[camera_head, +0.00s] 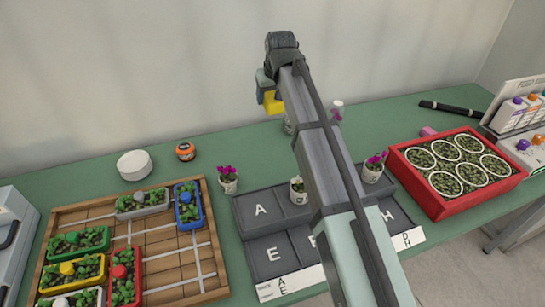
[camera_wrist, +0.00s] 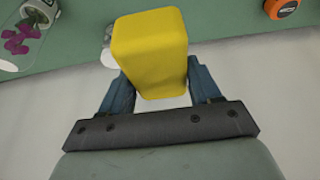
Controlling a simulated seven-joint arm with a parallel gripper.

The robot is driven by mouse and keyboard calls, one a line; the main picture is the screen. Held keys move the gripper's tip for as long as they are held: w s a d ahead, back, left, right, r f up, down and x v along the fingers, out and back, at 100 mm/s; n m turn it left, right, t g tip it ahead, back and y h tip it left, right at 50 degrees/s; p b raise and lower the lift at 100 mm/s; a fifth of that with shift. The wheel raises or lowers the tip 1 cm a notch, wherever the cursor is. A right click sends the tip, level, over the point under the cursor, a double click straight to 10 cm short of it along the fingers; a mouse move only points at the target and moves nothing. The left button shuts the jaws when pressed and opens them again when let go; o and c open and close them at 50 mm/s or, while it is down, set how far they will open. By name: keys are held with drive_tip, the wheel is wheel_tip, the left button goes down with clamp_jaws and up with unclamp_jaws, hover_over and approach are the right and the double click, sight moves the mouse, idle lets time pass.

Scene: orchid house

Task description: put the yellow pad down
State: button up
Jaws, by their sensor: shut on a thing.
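The yellow pad (camera_head: 273,104) is a plain block held up in the air, near the wall and above the back of the green bench. It fills the upper middle of the wrist view (camera_wrist: 150,50). My gripper (camera_head: 265,90) is shut on it; in the wrist view the blue-grey fingers (camera_wrist: 160,90) sit on either side of the pad. The pad is clear of the bench surface. My arm crosses the middle of the head view and hides part of the bench and the lettered tray.
A dark lettered tray (camera_head: 262,243) with potted flowers stands mid-bench. A wooden grid tray (camera_head: 160,268) of planters lies left, a red crate (camera_head: 437,205) right. A white disc (camera_head: 134,165), an orange roll (camera_head: 185,151) and a pink block (camera_head: 428,131) stand at the back. Bare bench (camera_head: 228,149) lies between.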

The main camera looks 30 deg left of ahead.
drive_tip(key=shift+w+f, duration=0.1)
drive_tip(key=shift+f, duration=10.4)
drive_tip(key=shift+f, duration=0.15)
drive_tip(key=o, duration=1)
drive_tip(key=shift+o, duration=0.2)
drive_tip(key=v, duration=1.2)
